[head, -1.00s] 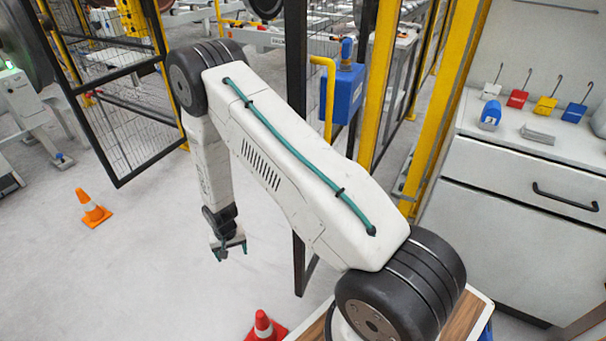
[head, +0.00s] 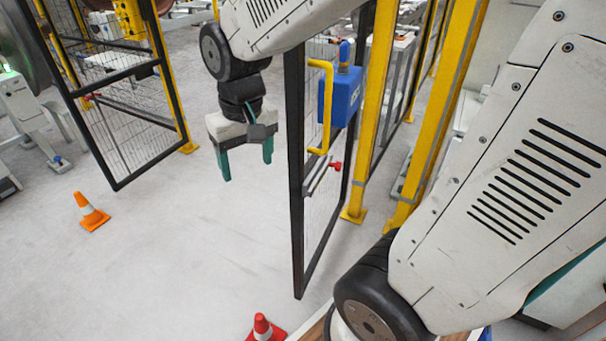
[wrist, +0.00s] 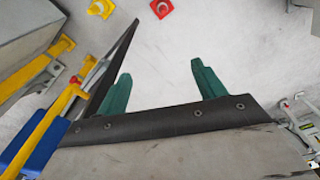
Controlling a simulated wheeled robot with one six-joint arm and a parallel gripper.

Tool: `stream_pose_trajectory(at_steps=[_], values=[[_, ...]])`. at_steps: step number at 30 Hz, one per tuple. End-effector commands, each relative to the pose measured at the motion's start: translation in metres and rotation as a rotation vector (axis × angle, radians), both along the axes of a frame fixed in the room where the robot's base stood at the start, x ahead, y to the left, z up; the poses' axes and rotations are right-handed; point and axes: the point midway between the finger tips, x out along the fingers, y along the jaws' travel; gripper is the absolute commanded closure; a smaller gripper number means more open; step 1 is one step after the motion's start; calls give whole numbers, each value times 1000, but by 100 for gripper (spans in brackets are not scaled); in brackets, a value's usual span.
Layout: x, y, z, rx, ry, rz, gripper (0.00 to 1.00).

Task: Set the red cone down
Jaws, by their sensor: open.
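The red cone (head: 263,328) with a white band stands upright on the floor at the bottom of the head view, its base partly cut off by the frame edge. In the wrist view the red cone (wrist: 162,7) shows at the top, seen from above. My gripper (head: 246,172) is open and empty, raised over the floor well beyond the cone and apart from it. Its two green fingers also show in the wrist view (wrist: 162,80), spread wide with only bare floor between them.
A black-framed mesh gate (head: 298,200) with a blue box (head: 342,97) and yellow handle stands just right of my gripper. The floor between is clear.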

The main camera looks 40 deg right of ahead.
Motion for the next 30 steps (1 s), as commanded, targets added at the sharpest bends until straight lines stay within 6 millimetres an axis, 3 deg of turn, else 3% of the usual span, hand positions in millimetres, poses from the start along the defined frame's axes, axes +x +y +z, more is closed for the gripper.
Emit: stream_pose_trajectory(at_steps=[1, 6, 12, 18, 30], values=[[-21, -1, 14, -1, -14, 12, 31], [-86, -4, 39, -6, -24, 56, 31], [-136, -5, 47, -11, -29, 89, 31], [-150, -6, 47, -12, -26, 99, 31], [-149, -6, 47, -12, -27, 99, 31]])
